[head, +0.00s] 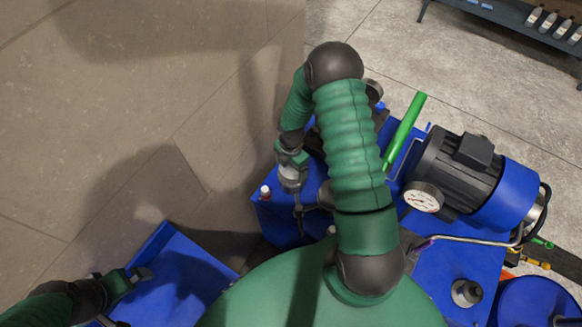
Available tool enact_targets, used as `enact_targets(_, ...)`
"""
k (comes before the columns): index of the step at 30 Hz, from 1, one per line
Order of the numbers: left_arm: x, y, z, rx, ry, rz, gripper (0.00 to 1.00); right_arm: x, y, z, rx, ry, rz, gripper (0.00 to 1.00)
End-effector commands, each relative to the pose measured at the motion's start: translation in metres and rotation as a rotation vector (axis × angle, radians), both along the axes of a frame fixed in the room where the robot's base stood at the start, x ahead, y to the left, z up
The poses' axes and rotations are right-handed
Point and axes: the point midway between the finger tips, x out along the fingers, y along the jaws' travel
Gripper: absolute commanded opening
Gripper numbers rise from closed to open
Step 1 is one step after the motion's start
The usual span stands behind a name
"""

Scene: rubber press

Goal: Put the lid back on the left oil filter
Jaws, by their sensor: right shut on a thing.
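My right gripper (299,215) points down over the blue press body, left of my green arm. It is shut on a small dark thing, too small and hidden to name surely. A dark rounded part (325,195) shows just right of the fingers, partly behind my arm. My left gripper (128,297) is at the lower left, its fingers spread apart and empty, beside a blue panel (185,270). I cannot clearly make out the left oil filter or its lid; my arm and body cover much of the press.
A dark motor (462,165) with a white gauge (423,196) and a green lever (405,130) stand right of my arm. A grey round fitting (467,292) sits on the blue top at the lower right. The floor at left is clear.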

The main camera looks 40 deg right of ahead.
Motion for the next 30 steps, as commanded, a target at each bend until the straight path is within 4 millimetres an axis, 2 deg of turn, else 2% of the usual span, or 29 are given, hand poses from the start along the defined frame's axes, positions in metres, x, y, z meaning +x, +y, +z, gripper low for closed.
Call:
enact_targets(26,0.0000,0.0000,0.0027,0.000,0.000,0.000,1.00,0.0004,-0.0002,-0.0001,0.000,-0.001,-0.001,0.40)
enact_targets(27,0.0000,0.0000,0.0027,0.000,0.000,0.000,1.00,0.0004,-0.0002,-0.0001,0.000,-0.001,-0.001,0.87)
enact_targets(30,0.0000,0.0000,0.0027,0.000,0.000,0.000,1.00,0.0004,-0.0002,-0.0001,0.000,-0.001,-0.001,1.00)
